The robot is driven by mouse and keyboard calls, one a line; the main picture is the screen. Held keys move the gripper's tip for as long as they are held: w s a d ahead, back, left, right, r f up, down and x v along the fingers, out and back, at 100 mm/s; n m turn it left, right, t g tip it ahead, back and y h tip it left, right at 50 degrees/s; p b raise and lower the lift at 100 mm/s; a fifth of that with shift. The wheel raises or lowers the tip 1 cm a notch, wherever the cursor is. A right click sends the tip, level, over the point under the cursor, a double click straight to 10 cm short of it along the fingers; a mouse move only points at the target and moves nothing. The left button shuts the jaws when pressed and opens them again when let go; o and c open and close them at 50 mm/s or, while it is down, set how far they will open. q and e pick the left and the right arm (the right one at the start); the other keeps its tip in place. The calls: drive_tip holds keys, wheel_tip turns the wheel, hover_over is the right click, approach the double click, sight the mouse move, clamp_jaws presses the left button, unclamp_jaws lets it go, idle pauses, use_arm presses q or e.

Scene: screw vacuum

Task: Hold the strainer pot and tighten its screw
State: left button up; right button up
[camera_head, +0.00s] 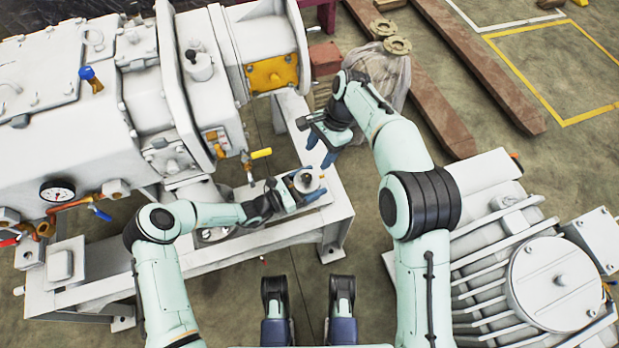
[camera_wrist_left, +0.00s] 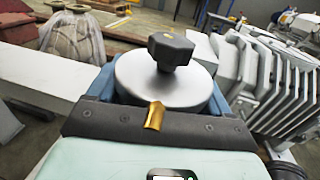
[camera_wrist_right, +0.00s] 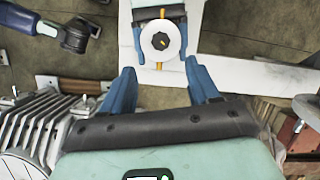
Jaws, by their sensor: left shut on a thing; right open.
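The strainer pot (camera_head: 306,181) is a round silver cylinder on the pale frame in the head view. It also shows in the left wrist view (camera_wrist_left: 150,82), with a dark knob-like screw (camera_wrist_left: 171,50) on its top and a brass fitting on its near side. My left gripper (camera_head: 302,188) is shut on the pot, with blue fingers on both sides. My right gripper (camera_head: 321,150) is open and empty, above and apart from the pot. In the right wrist view the pot (camera_wrist_right: 153,42) and its screw (camera_wrist_right: 161,41) lie beyond the open fingertips.
The large grey vacuum machine (camera_head: 60,110) with gauge, valves and pipes fills the left. The pale metal frame (camera_head: 345,205) runs below it. A finned motor (camera_head: 530,265) stands at the right. A wrapped bundle (camera_head: 380,75) and rusty beams (camera_head: 480,80) lie behind on the floor.

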sight(307, 178)
drive_tip(key=s+a+r+n+t+h, duration=0.2)
drive_tip(key=a+r+n+h, duration=0.1)
drive_tip(key=n, duration=1.4)
drive_tip(key=f, duration=1.1)
drive_tip(key=shift+a+f, duration=0.2)
drive_tip(key=shift+f, duration=0.2)
